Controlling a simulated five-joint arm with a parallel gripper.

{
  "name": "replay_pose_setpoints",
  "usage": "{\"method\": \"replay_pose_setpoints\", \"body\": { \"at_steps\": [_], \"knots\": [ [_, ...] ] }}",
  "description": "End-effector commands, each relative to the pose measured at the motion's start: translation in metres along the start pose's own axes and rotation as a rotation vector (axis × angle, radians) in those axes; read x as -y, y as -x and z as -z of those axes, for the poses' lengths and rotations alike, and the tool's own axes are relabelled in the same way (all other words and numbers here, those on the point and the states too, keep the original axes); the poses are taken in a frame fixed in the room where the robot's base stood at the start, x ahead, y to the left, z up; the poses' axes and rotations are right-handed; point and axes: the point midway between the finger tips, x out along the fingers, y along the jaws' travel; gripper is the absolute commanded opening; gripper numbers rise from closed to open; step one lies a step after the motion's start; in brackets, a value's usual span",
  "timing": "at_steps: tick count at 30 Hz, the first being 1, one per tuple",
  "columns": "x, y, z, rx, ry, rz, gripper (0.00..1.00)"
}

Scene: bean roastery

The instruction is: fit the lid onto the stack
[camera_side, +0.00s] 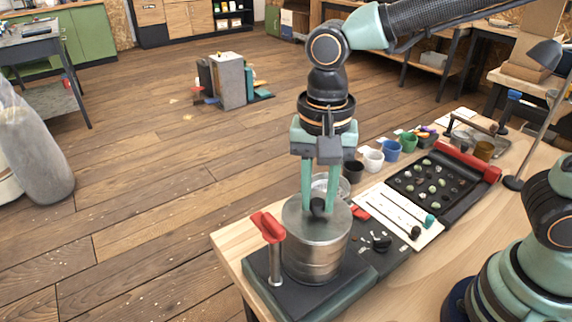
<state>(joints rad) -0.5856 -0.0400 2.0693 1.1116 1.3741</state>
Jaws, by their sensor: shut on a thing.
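My gripper (318,204) points straight down and is shut on the dark round knob of the metal lid (296,218). The lid lies level at the top of the silvery cylindrical stack (316,262) and looks in line with it. I cannot tell whether it is fully seated or a hair above. The stack stands upright on a dark base plate (345,291) near the table's front left corner. Faint rings run around its side.
A red-handled post (275,260) stands close to the stack's left. Behind it are a glass dish (325,184) and several small cups (391,150). To the right lie a white board (400,216) and a black tray of beans (462,202).

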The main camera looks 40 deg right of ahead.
Motion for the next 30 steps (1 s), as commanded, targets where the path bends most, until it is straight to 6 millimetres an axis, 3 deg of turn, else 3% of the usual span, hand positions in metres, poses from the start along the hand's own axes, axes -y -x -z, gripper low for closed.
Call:
{"method": "replay_pose_setpoints", "body": {
  "at_steps": [4,5,6,17,30],
  "knots": [
    [0.000,-0.003,0.000,0.000,0.000,0.000,0.00],
    [0.000,-0.003,0.000,0.000,0.000,0.001,0.32],
    [0.000,-0.003,0.000,0.000,0.000,0.001,0.41],
    [0.000,0.000,0.000,0.000,0.000,0.001,0.41],
    [0.001,0.032,0.000,-0.001,0.000,0.003,0.41]
  ]
}}
